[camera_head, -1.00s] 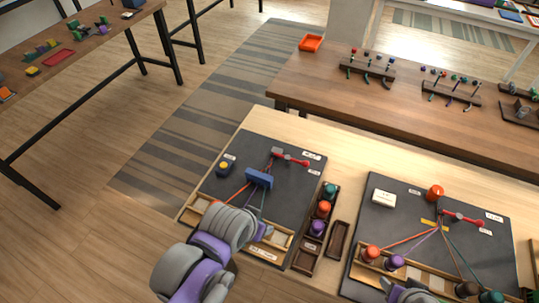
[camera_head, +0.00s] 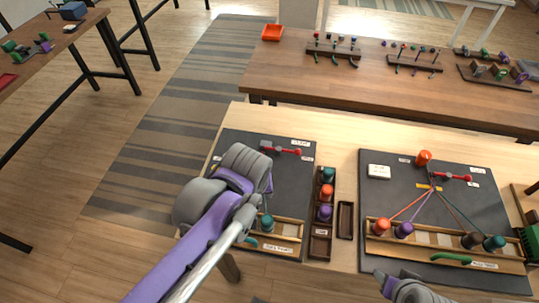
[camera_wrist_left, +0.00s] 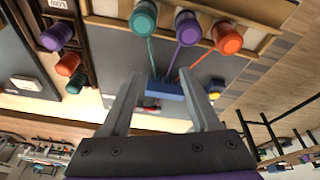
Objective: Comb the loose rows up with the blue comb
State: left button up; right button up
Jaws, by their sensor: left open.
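The blue comb (camera_wrist_left: 168,98) shows in the left wrist view between the two open fingers of my left gripper (camera_wrist_left: 163,88). Neither finger is clearly closed on it, and I cannot tell how deep the fingers reach around it. Teal, purple and orange cords run to the comb from the teal bobbin (camera_wrist_left: 143,18), purple bobbin (camera_wrist_left: 188,27) and orange bobbin (camera_wrist_left: 227,38). In the head view my left arm hides the comb and most of the cords on the left board (camera_head: 290,192). My right gripper (camera_head: 384,283) shows partly at the bottom edge; its finger opening is unclear.
A dark tray (camera_head: 319,246) holding spare bobbins stands right of the left board, beside a small empty tray (camera_head: 344,220). A second board (camera_head: 480,200) holds another braid with several bobbins. A red-handled tool (camera_head: 290,152) lies at the left board's top.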

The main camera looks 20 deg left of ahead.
pick_arm(q)
jog(key=w+n+g+y+b, duration=0.1)
jog(key=w+n, duration=0.2)
jog(key=n, duration=0.1)
jog(key=w+a+r+n+g+y+b, duration=0.1)
jog(key=w+n, duration=0.3)
jog(key=w+n+g+y+b, duration=0.1)
jog(key=w+n+g, duration=0.1)
jog(key=w+n, duration=0.2)
jog(key=shift+a+r+n, duration=0.3)
jog(key=shift+a+n, duration=0.1)
jog(key=shift+n, duration=0.2)
jog(key=shift+w+a+n, duration=0.15)
jog(key=shift+w+n, duration=0.2)
jog(key=shift+n, duration=0.25)
jog(key=b+x, duration=0.1)
jog(key=x, duration=0.9)
jog(key=shift+s+a+f, duration=0.1)
jog(key=shift+a+f, duration=0.1)
jog(key=shift+f, duration=0.1)
grip_shut()
